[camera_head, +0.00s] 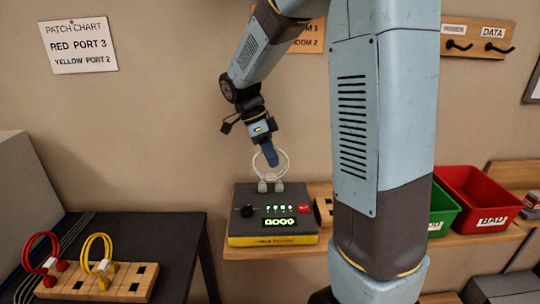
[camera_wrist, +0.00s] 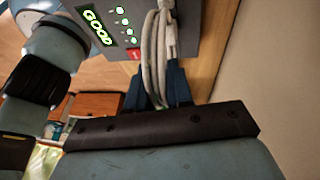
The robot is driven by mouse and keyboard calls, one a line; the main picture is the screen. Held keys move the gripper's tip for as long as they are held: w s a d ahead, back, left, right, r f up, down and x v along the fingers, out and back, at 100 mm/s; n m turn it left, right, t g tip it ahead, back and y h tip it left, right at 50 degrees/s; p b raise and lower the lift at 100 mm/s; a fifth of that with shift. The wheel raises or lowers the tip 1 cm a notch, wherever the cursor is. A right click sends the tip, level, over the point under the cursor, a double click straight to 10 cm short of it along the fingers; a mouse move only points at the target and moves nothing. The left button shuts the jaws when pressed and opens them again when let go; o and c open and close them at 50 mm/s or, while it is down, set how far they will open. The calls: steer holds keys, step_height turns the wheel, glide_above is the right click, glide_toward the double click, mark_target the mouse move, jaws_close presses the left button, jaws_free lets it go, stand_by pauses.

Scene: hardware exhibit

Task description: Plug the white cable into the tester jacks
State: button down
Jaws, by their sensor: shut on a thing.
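The white cable (camera_head: 285,165) is a coiled loop standing upright at the back of the tester (camera_head: 272,240). Its two plugs sit at the tester's top back edge and appear to be in the jacks, which they hide. The tester is a dark box with a yellow base, on a wooden shelf. Its display (camera_wrist: 97,27) reads GOOD in green, with green lights lit beside it. My gripper (camera_head: 271,160) points down at the top of the loop and is shut on the cable. In the wrist view, the white cable (camera_wrist: 155,55) runs between my blue fingers (camera_wrist: 166,90).
A red cable (camera_head: 42,255) and a yellow cable (camera_head: 97,255) stand in a wooden block (camera_head: 125,283) on the dark table at left. A green bin (camera_head: 443,210) and a red bin (camera_head: 480,198) are at right. A patch chart (camera_head: 78,44) hangs on the wall.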

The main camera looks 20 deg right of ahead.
stand_by(0.3)
steer(key=c, duration=0.9)
jaws_free()
steer(key=shift+o, duration=0.2)
steer(key=o, duration=0.6)
steer(key=shift+r, duration=0.1)
steer(key=shift+v, duration=3.65)
steer(key=shift+a, duration=0.1)
